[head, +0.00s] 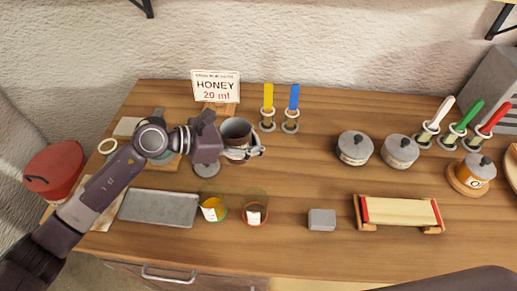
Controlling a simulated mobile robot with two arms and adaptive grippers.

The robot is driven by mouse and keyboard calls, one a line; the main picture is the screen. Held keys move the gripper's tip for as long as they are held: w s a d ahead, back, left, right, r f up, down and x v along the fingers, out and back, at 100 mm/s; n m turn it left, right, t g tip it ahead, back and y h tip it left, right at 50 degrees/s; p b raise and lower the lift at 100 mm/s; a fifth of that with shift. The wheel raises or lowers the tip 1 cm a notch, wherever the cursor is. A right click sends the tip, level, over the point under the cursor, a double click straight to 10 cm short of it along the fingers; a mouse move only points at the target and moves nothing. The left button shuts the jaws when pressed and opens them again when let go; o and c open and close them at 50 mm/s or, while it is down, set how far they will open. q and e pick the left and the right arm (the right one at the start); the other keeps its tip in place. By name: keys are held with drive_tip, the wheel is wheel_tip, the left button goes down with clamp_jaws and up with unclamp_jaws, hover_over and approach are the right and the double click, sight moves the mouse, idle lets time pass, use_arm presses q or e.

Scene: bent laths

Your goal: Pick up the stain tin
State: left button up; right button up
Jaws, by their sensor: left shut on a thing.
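Two lidded grey tins, a left one (354,148) and a right one (400,153), stand right of the middle of the table. A third lidded tin (474,172) with an orange body sits on a round wooden stand at the far right. I cannot read which is the stain tin. My left gripper (256,151) is shut on a dark grey open-topped tin (236,129), which is upright at the back, left of the middle. The gripper partly hides it, and I cannot tell whether it touches the table. My right gripper is not in view.
A sign (216,86) reads "HONEY 20 ml". Brushes with coloured handles stand at the back and right. In front are a metal tray (159,208), two clear cups (213,208) (254,213), a grey block (321,220) and a wooden rack (400,212). The table's middle is clear.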

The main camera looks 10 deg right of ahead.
use_arm(q)
wheel_tip(320, 180, up, 11)
drive_tip(key=b, duration=0.1)
idle(0.6)
